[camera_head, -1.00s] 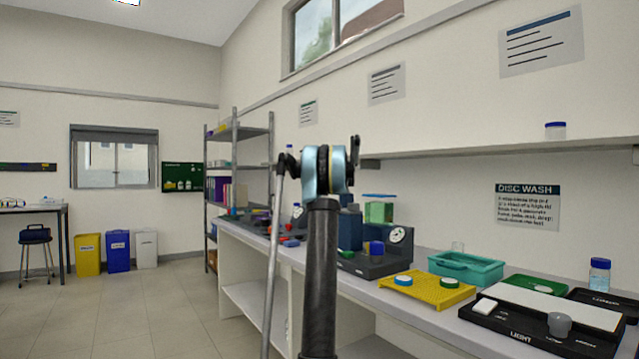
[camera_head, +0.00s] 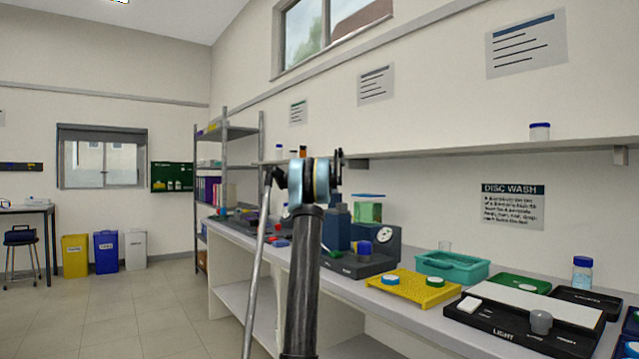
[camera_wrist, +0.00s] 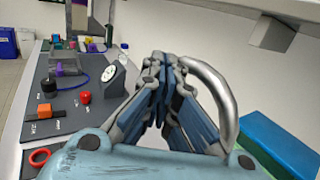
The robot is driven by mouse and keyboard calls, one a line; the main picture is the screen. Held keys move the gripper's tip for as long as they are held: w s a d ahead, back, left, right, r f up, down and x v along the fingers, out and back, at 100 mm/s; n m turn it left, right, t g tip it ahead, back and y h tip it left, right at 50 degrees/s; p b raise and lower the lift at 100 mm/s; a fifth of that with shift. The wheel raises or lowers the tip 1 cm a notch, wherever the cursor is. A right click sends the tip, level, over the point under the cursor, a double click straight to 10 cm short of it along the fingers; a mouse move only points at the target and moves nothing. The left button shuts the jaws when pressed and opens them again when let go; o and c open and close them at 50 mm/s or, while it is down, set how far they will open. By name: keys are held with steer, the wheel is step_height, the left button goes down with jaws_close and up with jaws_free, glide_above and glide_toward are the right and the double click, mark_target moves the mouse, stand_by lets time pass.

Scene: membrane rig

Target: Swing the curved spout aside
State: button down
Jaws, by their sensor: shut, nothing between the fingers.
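The curved spout (camera_wrist: 226,95) is a thick silver tube in the wrist view. It arcs from beside my fingertips down along the right side of my gripper (camera_wrist: 160,65). My fingers are shut and hold nothing. The spout lies just right of them, outside the jaws; I cannot tell whether they touch it. The spout's lower end is hidden behind my gripper body. In the head view, I cannot make out the spout or my fingers behind my arm.
A blue box (camera_wrist: 285,145) stands close on the right in the wrist view. A dark panel with a dial gauge (camera_wrist: 110,76), an orange block (camera_wrist: 45,111) and a red knob (camera_wrist: 85,97) lies left. A shelf (camera_head: 470,148) runs above the bench.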

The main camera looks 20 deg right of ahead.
steer(key=shift+w+d, duration=0.15)
steer(key=shift+w, duration=0.05)
stand_by(0.6)
steer(key=s+a, duration=0.6)
steer(key=a, duration=0.6)
steer(key=shift+s+f, duration=0.35)
steer(key=shift+f, duration=0.1)
steer(key=shift+a, duration=0.1)
